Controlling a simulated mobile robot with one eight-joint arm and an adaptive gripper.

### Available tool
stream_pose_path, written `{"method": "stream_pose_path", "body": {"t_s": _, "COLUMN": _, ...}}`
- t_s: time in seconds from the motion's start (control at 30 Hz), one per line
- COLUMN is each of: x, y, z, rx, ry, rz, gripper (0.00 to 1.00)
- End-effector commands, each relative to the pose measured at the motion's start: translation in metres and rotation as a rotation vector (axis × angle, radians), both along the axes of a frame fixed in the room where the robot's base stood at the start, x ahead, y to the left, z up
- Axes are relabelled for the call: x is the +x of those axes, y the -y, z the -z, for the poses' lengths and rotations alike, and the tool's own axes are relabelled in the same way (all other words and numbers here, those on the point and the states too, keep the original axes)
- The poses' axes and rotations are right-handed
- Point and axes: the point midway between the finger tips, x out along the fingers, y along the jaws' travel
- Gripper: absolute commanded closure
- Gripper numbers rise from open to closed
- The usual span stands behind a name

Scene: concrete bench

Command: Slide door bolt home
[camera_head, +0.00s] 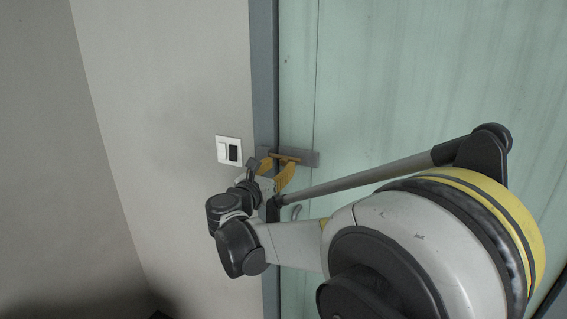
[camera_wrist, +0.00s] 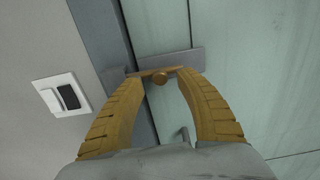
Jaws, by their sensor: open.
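The door bolt (camera_wrist: 153,72) is a brass-coloured bar with a round knob (camera_wrist: 160,79) on a grey backing plate (camera_wrist: 192,59). It lies across the door's left edge, and also shows in the head view (camera_head: 284,157). My gripper (camera_head: 278,164) is at the bolt, its yellow fingers open. In the wrist view the fingertips stand on either side of the knob, which is between them with gaps. Whether a fingertip touches the bar, I cannot tell. The bar's left end is near the dark door frame (camera_wrist: 104,30); the left finger partly hides that area.
A pale green door (camera_head: 400,80) fills the right side. A white switch plate (camera_head: 229,150) with a dark part is on the wall left of the frame. A small door handle (camera_wrist: 184,135) shows below the bolt, between my fingers.

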Motion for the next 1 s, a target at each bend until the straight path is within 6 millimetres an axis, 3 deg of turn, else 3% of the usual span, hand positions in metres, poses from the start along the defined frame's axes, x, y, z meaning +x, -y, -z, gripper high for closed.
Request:
{"method": "stream_pose_path", "body": {"t_s": 0.2, "x": -0.047, "y": -0.019, "z": 0.000, "rx": 0.000, "ry": 0.000, "rz": -0.004, "gripper": 0.58}}
{"method": "stream_pose_path", "body": {"t_s": 0.4, "x": -0.074, "y": -0.028, "z": 0.000, "rx": 0.000, "ry": 0.000, "rz": -0.002, "gripper": 0.58}}
{"method": "stream_pose_path", "body": {"t_s": 0.8, "x": -0.081, "y": -0.029, "z": 0.000, "rx": 0.001, "ry": -0.001, "rz": 0.000, "gripper": 0.58}}
{"method": "stream_pose_path", "body": {"t_s": 0.9, "x": -0.081, "y": -0.016, "z": 0.003, "rx": 0.046, "ry": -0.011, "rz": 0.013, "gripper": 0.58}}
{"method": "stream_pose_path", "body": {"t_s": 0.97, "x": -0.081, "y": 0.007, "z": 0.007, "rx": 0.126, "ry": -0.025, "rz": 0.037, "gripper": 0.58}}
{"method": "stream_pose_path", "body": {"t_s": 1.0, "x": -0.083, "y": 0.027, "z": 0.012, "rx": 0.205, "ry": -0.038, "rz": 0.061, "gripper": 0.58}}
